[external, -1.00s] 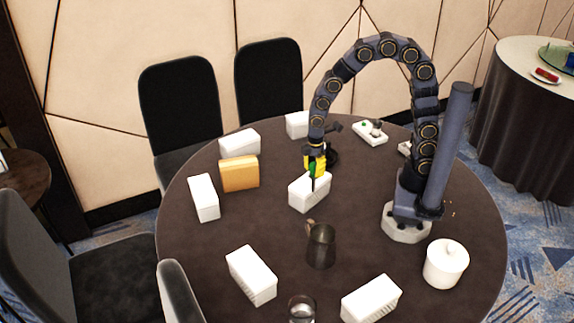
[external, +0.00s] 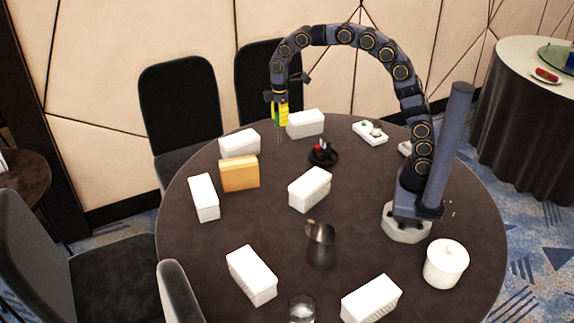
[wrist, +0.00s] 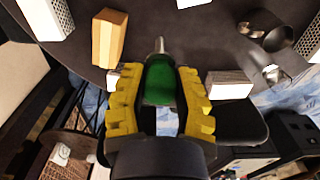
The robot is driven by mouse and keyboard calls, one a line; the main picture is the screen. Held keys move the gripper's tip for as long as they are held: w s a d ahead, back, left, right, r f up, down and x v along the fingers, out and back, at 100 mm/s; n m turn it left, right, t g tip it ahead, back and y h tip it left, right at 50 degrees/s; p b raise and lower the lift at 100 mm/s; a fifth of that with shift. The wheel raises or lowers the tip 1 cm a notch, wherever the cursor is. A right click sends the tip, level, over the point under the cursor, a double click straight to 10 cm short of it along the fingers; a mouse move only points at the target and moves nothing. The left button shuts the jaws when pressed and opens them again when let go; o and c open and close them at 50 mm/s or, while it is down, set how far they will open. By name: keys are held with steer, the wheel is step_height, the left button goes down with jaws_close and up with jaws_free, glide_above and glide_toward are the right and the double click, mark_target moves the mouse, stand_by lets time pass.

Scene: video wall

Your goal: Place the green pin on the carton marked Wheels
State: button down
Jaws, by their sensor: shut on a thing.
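My gripper (external: 280,116), with yellow fingers, is raised at the far side of the round table, in front of the back white carton in the picture. In the wrist view it is shut on the green pin (wrist: 160,84), whose metal tip points away from my palm. White cartons stand around the table: back right (external: 306,124), back left (external: 240,142), left (external: 204,199), centre (external: 310,189), front left (external: 252,276) and front right (external: 371,299). No label reading Wheels can be made out on any of them.
An orange-tan block (external: 239,174) stands beside the back left carton. A black dish (external: 324,157) with a red item, a white tray (external: 370,134), a dark pitcher (external: 321,248), a glass (external: 302,309) and a white lidded pot (external: 446,264) stand on the table.

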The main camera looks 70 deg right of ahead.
steer(key=shift+w+d+f, duration=0.1)
steer(key=shift+w+f, duration=3.15)
steer(key=shift+w, duration=0.2)
steer(key=shift+w+d+f, duration=0.1)
steer(key=shift+w+f, duration=3.1)
steer(key=shift+w, duration=0.25)
steer(key=shift+f, duration=0.1)
steer(key=c, duration=0.9)
jaws_free()
steer(key=shift+r, duration=3.95)
